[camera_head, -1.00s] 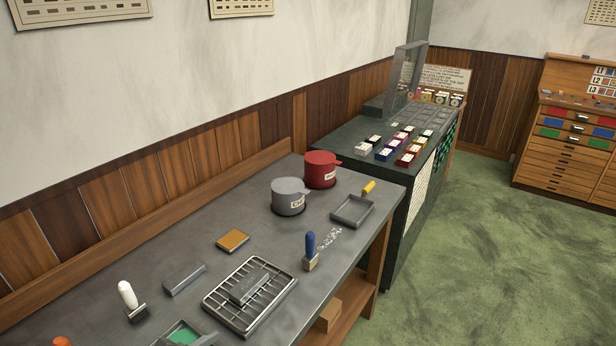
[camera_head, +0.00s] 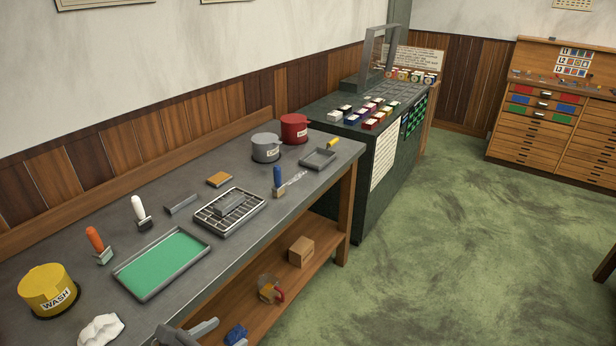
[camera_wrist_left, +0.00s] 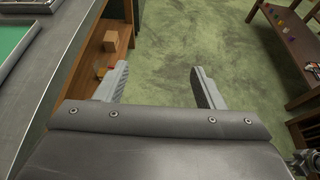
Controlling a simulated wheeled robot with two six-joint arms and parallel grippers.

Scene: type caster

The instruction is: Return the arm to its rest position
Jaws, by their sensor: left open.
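My left gripper (camera_wrist_left: 158,88) is open and empty in the left wrist view. Its two grey fingers stand apart over the green floor, just off the front edge of the workbench (camera_wrist_left: 52,70). In the head view the left gripper (camera_head: 210,330) shows only in part at the bottom edge, in front of the bench (camera_head: 80,222).
A shelf below holds a box (camera_head: 301,251) and jug (camera_head: 269,289).

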